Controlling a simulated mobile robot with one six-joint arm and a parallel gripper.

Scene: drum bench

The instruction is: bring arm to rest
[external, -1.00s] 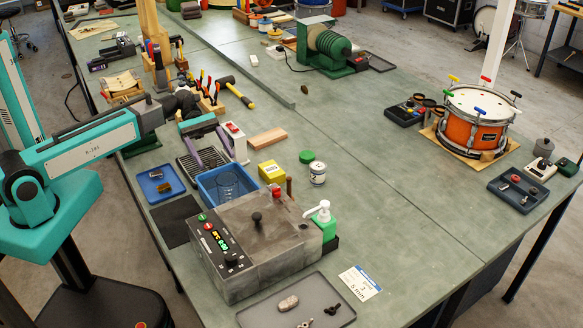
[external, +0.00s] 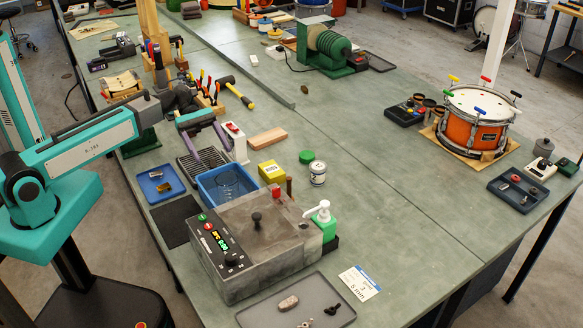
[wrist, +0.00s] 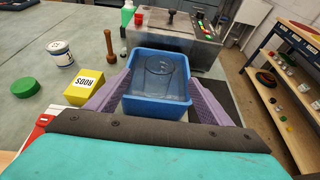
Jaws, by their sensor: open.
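My gripper (external: 212,155) has purple fingers, spread apart with nothing between them. In the external view it hangs over the bench's left side, just behind the blue bin (external: 226,185). In the wrist view the fingers of my gripper (wrist: 158,72) reach forward on both sides of the blue bin (wrist: 157,106). I cannot tell whether the fingers touch the bin. My teal arm (external: 85,145) reaches in from the left.
A grey machine (external: 255,245) with a lit display stands before the bin. A yellow box (external: 271,172), a white jar (external: 317,173) and a wooden block (external: 267,139) lie to the right. A yellow-handled hammer (external: 238,95) and tool rack are behind. The bench's middle is clear.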

